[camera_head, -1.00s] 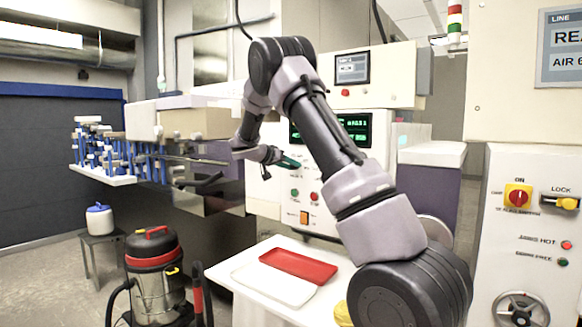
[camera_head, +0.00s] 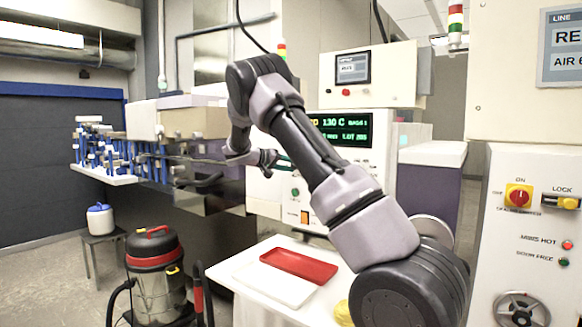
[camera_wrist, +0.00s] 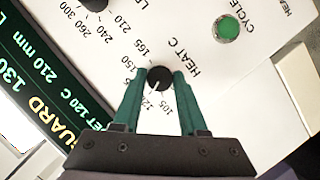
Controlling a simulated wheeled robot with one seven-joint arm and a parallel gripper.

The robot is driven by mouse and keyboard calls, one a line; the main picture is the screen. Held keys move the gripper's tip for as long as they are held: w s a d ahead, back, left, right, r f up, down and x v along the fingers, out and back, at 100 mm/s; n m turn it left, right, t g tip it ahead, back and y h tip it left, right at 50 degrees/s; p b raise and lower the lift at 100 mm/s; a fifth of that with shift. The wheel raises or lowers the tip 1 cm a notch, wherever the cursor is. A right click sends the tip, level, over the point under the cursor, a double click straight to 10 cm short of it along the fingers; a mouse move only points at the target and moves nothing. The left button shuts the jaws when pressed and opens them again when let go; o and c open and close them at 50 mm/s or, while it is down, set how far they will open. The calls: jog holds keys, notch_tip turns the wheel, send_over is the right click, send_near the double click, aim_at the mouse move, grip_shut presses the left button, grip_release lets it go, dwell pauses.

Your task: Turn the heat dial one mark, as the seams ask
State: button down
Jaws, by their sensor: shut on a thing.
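The heat dial (camera_wrist: 158,79) is a small round black knob on the white panel, labelled HEAT C, in the wrist view. Its white pointer line faces down and left in the picture, near the partly covered 120 mark. Marks 105, 150 and 165 show around it. My gripper (camera_wrist: 160,76) has its two green fingers on either side of the knob, shut on it. In the head view my gripper (camera_head: 284,160) is at the panel below the green display (camera_head: 345,130), and the dial is hidden there. The display also shows in the wrist view (camera_wrist: 50,95), with a set value of 120 C.
Another black knob (camera_wrist: 95,4) with a numbered scale sits close by. A green CYCLE button (camera_wrist: 228,27) is on the other side. Below the panel, a white table (camera_head: 240,268) bears a red tray (camera_head: 299,264). A vacuum cleaner (camera_head: 154,270) stands on the floor.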

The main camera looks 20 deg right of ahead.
jog(key=shift+c, duration=2.2)
grip_release()
jog(key=v, duration=1.1)
jog(key=shift+d, duration=0.1)
jog(key=s+d+r+g+y, duration=0.1)
jog(key=s+d+y, duration=0.25)
jog(key=s, duration=0.45)
jog(key=s+d+r+g+y, duration=0.1)
jog(key=s+d+y, duration=0.3)
jog(key=s, duration=0.5)
jog(key=s+a+r+t+y, duration=0.1)
jog(key=s+a+y, duration=0.3)
jog(key=s, duration=0.8)
jog(key=s+a+r+t+y, duration=0.1)
jog(key=s+a+t+y, duration=0.2)
jog(key=s, duration=1)
jog(key=a+y, duration=0.2)
jog(key=a, duration=0.1)
jog(key=shift+n+t, duration=0.4)
